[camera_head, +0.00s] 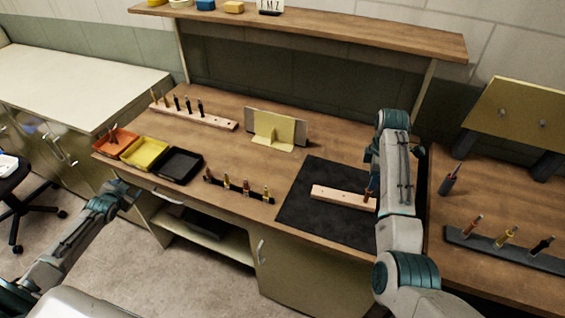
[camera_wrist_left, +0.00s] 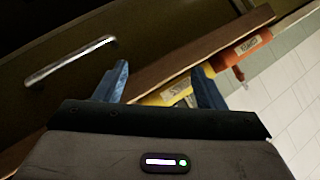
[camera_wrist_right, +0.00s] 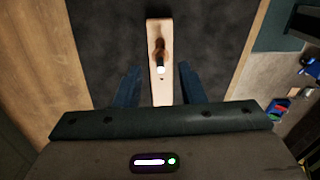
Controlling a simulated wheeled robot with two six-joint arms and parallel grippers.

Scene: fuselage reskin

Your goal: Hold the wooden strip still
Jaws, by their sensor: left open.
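The pale wooden strip (camera_head: 335,196) lies flat on the black mat (camera_head: 300,213), its right end hidden behind my right arm. A dark-tipped tool (camera_head: 369,193) stands near that end. In the right wrist view the strip (camera_wrist_right: 160,88) runs up the middle, with the tool (camera_wrist_right: 159,58) standing in it. My right gripper (camera_wrist_right: 158,68) is open, its fingers either side of the strip in the picture, apparently not touching it; its height above is unclear. My left gripper (camera_head: 130,190) is open and empty, left of the bench front, with its fingers also in the left wrist view (camera_wrist_left: 160,67).
Another wooden strip (camera_head: 195,113) with several tools lies at the bench's back left. A dark rack (camera_head: 240,190) of tools is left of the mat. Orange (camera_head: 115,142), yellow (camera_head: 144,152) and black (camera_head: 175,165) trays line the left front edge. A yellow bracket (camera_head: 271,131) stands behind.

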